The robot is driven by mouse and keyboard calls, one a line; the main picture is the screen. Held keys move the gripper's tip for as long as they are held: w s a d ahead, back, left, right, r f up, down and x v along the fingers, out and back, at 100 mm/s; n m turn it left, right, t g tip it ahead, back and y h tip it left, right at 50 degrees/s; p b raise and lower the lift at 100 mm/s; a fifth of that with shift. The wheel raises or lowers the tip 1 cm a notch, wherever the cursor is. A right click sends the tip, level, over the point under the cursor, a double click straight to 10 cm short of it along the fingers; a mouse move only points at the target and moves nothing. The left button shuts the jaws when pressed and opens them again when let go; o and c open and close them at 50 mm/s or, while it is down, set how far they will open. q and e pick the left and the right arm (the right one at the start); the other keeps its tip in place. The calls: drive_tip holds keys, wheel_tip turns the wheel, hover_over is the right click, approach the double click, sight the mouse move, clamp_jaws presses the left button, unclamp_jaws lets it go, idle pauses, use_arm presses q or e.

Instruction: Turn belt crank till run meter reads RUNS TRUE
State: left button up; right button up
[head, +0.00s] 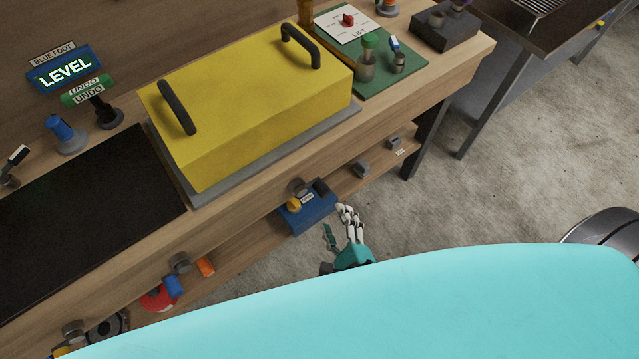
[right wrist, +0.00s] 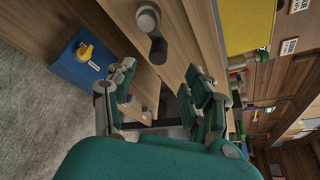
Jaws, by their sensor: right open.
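I see no meter reading RUNS TRUE in either view. I cannot tell which is the belt crank. In the right wrist view, a grey knob (right wrist: 148,18) with a dark arm stands beyond the open fingers of the right gripper (right wrist: 160,92). The gripper is empty, in front of the bench, apart from the knob. My left gripper is not in view.
A blue box (head: 312,212) with a yellow-orange knob sits on the lower shelf beside the right gripper, also in the wrist view (right wrist: 78,62). A yellow cover (head: 250,105) and a black mat (head: 75,230) lie on the bench. A lit sign (head: 65,70) reads LEVEL.

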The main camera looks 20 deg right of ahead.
sight(319, 186)
drive_tip(key=x, duration=1.1)
drive_tip(key=shift+w+a+f, duration=0.1)
drive_tip(key=shift+w, duration=0.2)
drive_tip(key=shift+w+f, duration=0.15)
drive_tip(key=shift+w, duration=0.35)
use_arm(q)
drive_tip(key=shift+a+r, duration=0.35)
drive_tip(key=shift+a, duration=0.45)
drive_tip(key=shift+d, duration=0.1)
use_arm(e)
drive_tip(key=shift+c, duration=0.8)
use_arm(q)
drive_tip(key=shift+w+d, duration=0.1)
use_arm(e)
drive_tip(key=c, duration=0.9)
